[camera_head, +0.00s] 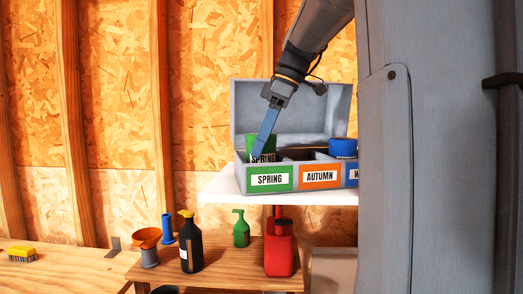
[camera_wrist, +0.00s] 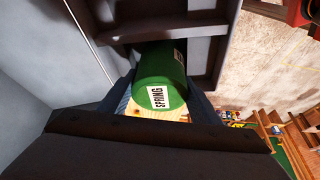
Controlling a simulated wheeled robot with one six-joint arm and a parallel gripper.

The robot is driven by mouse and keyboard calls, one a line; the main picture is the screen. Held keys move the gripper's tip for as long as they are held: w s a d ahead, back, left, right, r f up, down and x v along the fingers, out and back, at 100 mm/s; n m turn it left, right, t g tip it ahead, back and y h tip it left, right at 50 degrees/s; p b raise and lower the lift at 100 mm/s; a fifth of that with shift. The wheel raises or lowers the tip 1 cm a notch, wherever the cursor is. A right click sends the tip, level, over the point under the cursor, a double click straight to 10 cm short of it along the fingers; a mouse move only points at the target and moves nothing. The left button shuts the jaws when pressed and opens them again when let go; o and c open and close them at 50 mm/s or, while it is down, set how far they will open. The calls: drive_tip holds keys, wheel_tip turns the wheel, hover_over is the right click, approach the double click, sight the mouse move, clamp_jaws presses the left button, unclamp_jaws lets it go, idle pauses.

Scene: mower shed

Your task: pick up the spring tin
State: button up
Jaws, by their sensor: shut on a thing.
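The spring tin (camera_head: 251,147) is green with a white SPRING label. In the head view it stands in the left compartment of a grey box (camera_head: 240,170), behind the green SPRING plate. Its lower part is hidden by the box's front wall. My gripper (camera_head: 261,151) reaches down from above with a blue finger against the tin. In the wrist view the tin (camera_wrist: 163,80) sits between the two fingers, and my gripper (camera_wrist: 160,97) is shut on it. Whether the tin touches the compartment floor cannot be seen.
The box has an orange AUTUMN plate (camera_head: 320,176), a blue tin (camera_head: 343,147) at right and a raised lid (camera_head: 270,95) behind. It stands on a white shelf (camera_head: 225,188). Bottles and a red can (camera_head: 279,250) stand below. A grey post (camera_head: 440,150) blocks the right.

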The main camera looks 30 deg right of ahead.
wheel_tip(320, 180, up, 26)
drive_tip(key=p, duration=0.7)
drive_tip(key=shift+r+p, duration=0.2)
drive_tip(key=shift+p, duration=0.15)
